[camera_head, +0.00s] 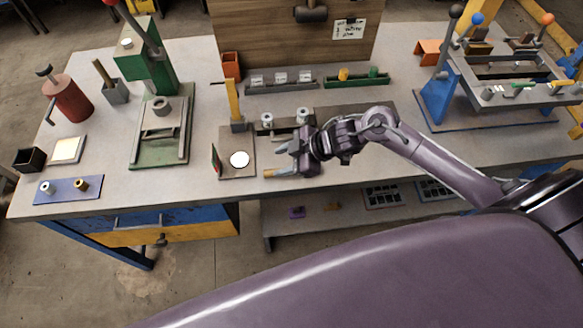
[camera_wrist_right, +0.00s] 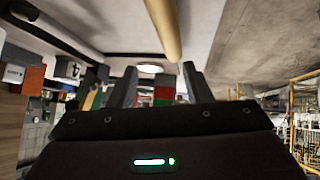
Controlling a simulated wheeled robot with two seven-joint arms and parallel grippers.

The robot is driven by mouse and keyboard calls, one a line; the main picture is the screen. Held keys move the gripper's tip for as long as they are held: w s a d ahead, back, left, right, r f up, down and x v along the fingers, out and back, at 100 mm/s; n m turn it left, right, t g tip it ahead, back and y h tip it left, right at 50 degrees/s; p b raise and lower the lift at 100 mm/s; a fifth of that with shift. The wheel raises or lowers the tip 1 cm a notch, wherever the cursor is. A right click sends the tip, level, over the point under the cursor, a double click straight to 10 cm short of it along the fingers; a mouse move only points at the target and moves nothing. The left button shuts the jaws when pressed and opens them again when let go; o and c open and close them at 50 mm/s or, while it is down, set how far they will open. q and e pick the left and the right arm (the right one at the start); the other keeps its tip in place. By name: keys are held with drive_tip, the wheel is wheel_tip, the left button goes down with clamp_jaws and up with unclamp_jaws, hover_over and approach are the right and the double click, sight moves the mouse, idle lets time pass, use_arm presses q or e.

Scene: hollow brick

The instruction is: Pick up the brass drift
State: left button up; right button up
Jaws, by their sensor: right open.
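The brass drift (camera_head: 269,174) seems to be the yellowish rod by the front edge of the bench, just below my right gripper in the head view; part of it is hard to make out there. In the right wrist view a brass-coloured rod (camera_wrist_right: 166,30) comes down from the top edge, its lower end above the gap between the fingers. My right gripper (camera_head: 280,146) points left over the bench, its fingers apart and nothing seen between them. Its two fingers also show in the wrist view (camera_wrist_right: 160,80). My left gripper is not in view.
A grey plate with a white disc (camera_head: 239,160) and a yellow upright (camera_head: 233,100) stands left of my right gripper. A green press (camera_head: 150,60) is further left. Trays with small parts (camera_head: 282,86) lie behind. A blue-legged fixture (camera_head: 437,98) stands at right.

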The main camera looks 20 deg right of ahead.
drive_tip(key=d, duration=0.1)
drive_tip(key=s+d+r+g, duration=0.1)
drive_tip(key=d, duration=0.1)
drive_tip(key=d+g, duration=0.1)
drive_tip(key=d, duration=0.1)
drive_tip(key=shift+s+r+n+y, duration=0.25)
drive_tip(key=shift+r+n+y, duration=0.1)
drive_tip(key=shift+n+y, duration=0.05)
drive_tip(key=shift+g, duration=0.3)
drive_tip(key=p+x, duration=0.1)
drive_tip(key=x, duration=0.1)
drive_tip(key=p+x, duration=0.1)
drive_tip(key=x, duration=0.1)
drive_tip(key=p+x, duration=0.1)
drive_tip(key=x, duration=0.1)
drive_tip(key=shift+a+r, duration=0.15)
drive_tip(key=shift+a, duration=0.35)
drive_tip(key=shift+w+a+f, duration=0.1)
drive_tip(key=shift+a+f, duration=0.2)
drive_tip(key=shift+f, duration=0.15)
clamp_jaws()
